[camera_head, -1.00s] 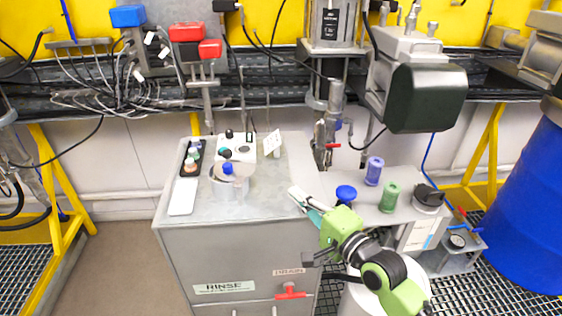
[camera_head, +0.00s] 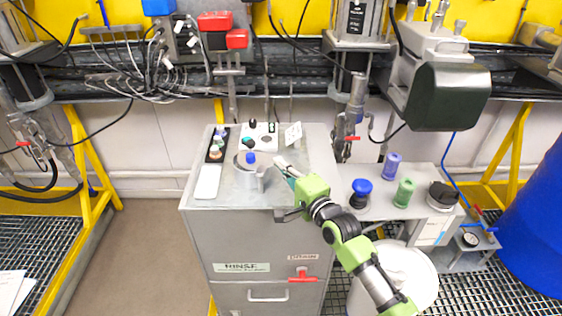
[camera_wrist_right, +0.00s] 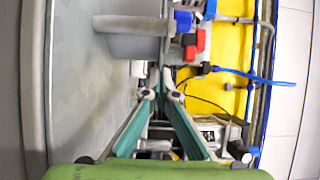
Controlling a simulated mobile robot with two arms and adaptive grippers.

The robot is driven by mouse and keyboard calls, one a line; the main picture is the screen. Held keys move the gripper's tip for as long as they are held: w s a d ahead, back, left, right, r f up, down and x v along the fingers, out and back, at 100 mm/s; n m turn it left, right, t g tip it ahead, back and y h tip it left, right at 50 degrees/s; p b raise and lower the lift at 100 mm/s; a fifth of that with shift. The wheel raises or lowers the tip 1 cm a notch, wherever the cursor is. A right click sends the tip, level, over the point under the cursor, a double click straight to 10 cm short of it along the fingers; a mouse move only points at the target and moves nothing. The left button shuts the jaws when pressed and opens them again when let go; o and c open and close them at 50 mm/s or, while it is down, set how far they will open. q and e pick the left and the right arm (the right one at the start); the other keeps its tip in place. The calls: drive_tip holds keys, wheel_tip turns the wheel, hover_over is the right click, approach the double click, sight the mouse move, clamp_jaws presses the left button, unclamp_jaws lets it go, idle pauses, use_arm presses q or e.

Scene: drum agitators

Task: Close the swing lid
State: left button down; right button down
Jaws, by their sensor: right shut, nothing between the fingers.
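My left gripper is out of view.
On the cabinet (camera_head: 215,225) are a dark tray of small bottles (camera_head: 216,146), a white pad (camera_head: 208,181), a control box (camera_head: 259,135) and a small sign (camera_head: 293,134). Coloured containers (camera_head: 404,192) stand on the shelf at right. A clamp assembly (camera_head: 346,130) hangs behind.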

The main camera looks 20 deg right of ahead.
drive_tip(key=shift+w+a, duration=0.15)
drive_tip(key=shift+w, duration=0.2)
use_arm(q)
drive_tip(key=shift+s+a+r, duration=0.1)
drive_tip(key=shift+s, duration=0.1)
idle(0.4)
